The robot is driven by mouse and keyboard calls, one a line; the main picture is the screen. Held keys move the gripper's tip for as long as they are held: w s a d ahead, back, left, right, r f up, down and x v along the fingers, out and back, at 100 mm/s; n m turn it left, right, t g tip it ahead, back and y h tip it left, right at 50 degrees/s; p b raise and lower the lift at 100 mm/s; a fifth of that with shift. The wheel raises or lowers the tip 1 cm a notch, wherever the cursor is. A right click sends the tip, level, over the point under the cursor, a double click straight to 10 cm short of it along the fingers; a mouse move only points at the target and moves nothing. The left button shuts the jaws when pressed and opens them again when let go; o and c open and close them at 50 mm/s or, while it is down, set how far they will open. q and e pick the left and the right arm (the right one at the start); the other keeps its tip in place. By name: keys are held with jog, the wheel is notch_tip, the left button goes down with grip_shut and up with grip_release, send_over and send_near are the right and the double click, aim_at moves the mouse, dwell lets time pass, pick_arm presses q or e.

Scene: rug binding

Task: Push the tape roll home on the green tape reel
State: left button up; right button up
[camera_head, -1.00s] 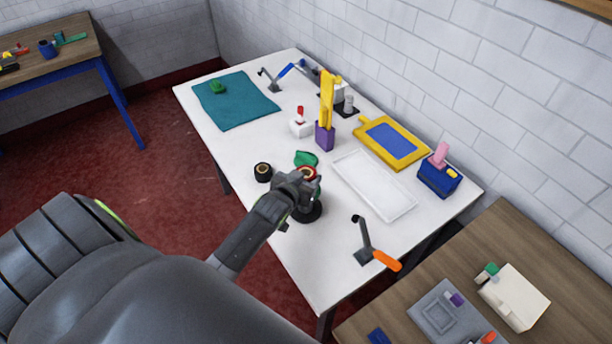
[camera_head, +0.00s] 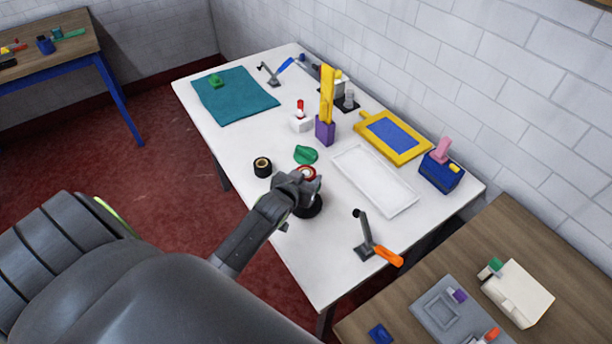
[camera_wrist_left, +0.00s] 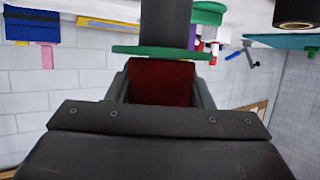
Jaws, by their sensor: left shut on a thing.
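My left gripper (camera_head: 306,182) is shut on the red tape roll (camera_head: 306,171), whose red ring with a pale core shows just past the fingers. In the left wrist view the red roll (camera_wrist_left: 162,82) sits between the two fingers. Against it lies the thin green disc of the green tape reel (camera_wrist_left: 160,52), on a dark grey column. The roll is right by this disc; I cannot tell whether they touch fully. In the head view my gripper hides most of the reel, and its round black base (camera_head: 312,208) shows below. My right gripper is not in view.
A black roll with a tan core (camera_head: 262,167) and a green piece (camera_head: 306,155) stand close by. A white tray (camera_head: 375,180) lies to the right, and an orange-handled clamp (camera_head: 375,248) nearer the front. A purple holder (camera_head: 325,131) stands behind.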

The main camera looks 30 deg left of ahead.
pick_arm(q)
jog(key=o, duration=1)
jog(key=shift+f, duration=0.1)
jog(key=shift+s, duration=0.1)
jog(key=b+v, duration=0.3)
jog(key=v, duration=1.4)
jog(key=shift+s, duration=0.1)
